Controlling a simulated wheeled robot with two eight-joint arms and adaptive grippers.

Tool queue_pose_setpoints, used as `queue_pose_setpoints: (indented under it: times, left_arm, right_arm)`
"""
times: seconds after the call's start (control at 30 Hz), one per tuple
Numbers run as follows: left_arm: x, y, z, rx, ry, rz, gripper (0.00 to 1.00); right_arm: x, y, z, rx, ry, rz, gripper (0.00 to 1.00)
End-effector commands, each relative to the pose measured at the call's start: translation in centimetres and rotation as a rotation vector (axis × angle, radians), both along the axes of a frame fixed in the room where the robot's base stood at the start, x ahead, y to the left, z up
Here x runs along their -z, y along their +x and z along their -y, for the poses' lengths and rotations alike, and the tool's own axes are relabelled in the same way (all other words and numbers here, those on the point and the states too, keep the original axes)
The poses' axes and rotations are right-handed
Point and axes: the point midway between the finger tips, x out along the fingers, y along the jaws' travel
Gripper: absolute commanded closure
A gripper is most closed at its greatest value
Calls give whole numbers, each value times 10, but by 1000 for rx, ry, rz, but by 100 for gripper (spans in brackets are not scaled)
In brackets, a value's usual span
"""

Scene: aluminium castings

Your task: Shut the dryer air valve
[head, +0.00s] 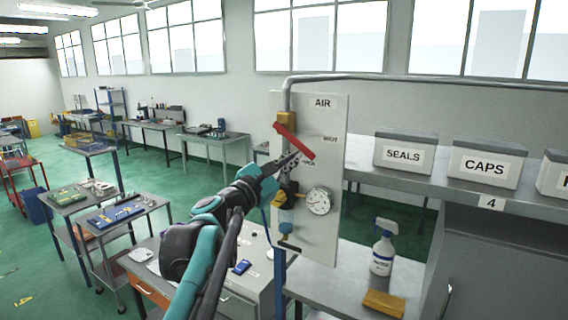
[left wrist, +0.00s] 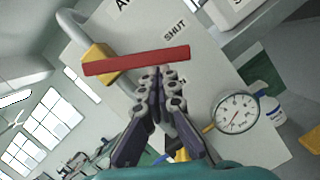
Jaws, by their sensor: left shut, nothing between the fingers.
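The air valve has a red lever (head: 294,141) on a yellow body (head: 286,118), mounted on a white panel (head: 328,230) marked AIR. In the head view the lever slants down to the right from the valve body. In the left wrist view the red lever (left wrist: 136,61) lies across the picture, below the SHUT label (left wrist: 175,30). My left gripper (head: 297,158) is shut and empty, its fingertips close beside the lever; I cannot tell whether they touch it. In the left wrist view the fingertips (left wrist: 158,72) are just below the lever. My right gripper is not in view.
A pressure gauge (head: 318,201) and a yellow-and-blue regulator (head: 287,203) sit below the valve. A grey pipe (head: 400,78) runs along the wall.

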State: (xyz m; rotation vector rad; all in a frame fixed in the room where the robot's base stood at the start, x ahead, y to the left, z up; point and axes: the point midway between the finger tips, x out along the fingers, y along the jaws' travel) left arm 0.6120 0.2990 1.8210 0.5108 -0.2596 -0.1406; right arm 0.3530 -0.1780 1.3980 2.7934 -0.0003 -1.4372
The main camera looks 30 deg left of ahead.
Motion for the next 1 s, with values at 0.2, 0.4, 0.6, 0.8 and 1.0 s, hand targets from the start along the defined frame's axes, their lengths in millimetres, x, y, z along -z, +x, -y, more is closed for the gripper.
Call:
queue_pose_setpoints:
  times: [0.2,0.4,0.6,0.8,1.0]
  left_arm:
    - [-14,-1,14,3,-197,-16,100]
    - [-27,-2,21,2,-357,-28,100]
    - [-36,-2,26,2,-474,-37,100]
    - [-41,-2,27,1,-542,-42,100]
    - [-43,-2,28,0,-569,-45,100]
  right_arm:
    - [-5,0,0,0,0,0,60]
    - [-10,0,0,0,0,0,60]
    - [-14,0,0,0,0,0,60]
    - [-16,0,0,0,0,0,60]
    - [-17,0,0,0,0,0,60]
